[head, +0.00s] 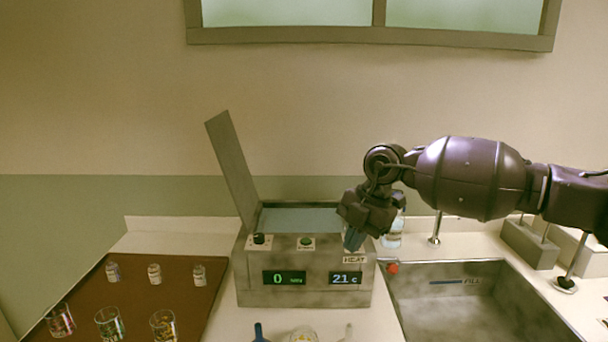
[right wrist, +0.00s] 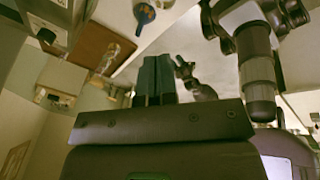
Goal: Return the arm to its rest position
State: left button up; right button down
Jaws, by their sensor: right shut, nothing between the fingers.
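My right gripper (head: 355,238) reaches in from the right in the head view, fingers pointing down at the front right top edge of the grey machine (head: 306,290). Its fingers hide part of the controls above the HEAT label. In the right wrist view the two dark fingers (right wrist: 154,80) are together with nothing between them. I cannot tell whether they touch the machine. The machine's lid (head: 232,170) stands open and tilted back; its displays read 0 and 21 C. My left gripper is not in view.
A brown tray (head: 135,290) at the left holds small bottles (head: 154,273) and glasses (head: 109,323) in rows. A sink (head: 470,305) with a red knob (head: 392,268) is at the right. A clear bottle (head: 393,236) stands behind my gripper. Items at the front edge are cut off.

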jog(key=s+a+r+n+t+y, duration=0.2)
jog(key=a+r+n+y, duration=0.1)
jog(key=a+r+y, duration=0.45)
jog(key=s+a+r+n+t+y, duration=0.1)
jog(key=s+a+r+n+y, duration=0.1)
jog(key=a+r+y, duration=0.5)
jog(key=d+f+m+t+h, duration=0.65)
jog(key=d+f+m, duration=0.25)
jog(key=f+m, duration=0.3)
jog(key=d+f+m+t+h, duration=0.5)
jog(key=d+f+m+t, duration=0.3)
jog(key=d+f+m, duration=0.4)
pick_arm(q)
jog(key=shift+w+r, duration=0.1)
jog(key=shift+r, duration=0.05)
pick_arm(e)
jog(key=s+d+f+m+g+h, duration=0.1)
jog(key=s+d+f+m+h, duration=0.1)
jog(key=s+f, duration=0.6)
jog(key=s+d+f+m+g+h, duration=0.2)
jog(key=s+d+f, duration=0.3)
jog(key=s+f, duration=0.4)
jog(key=s+d+f+m+g+h, duration=0.2)
jog(key=s+d+f+m, duration=0.1)
jog(key=s+f, duration=0.5)
jog(key=shift+s+d+f+m+h, duration=0.35)
jog(key=shift+s+d, duration=0.2)
jog(key=shift+d, duration=0.2)
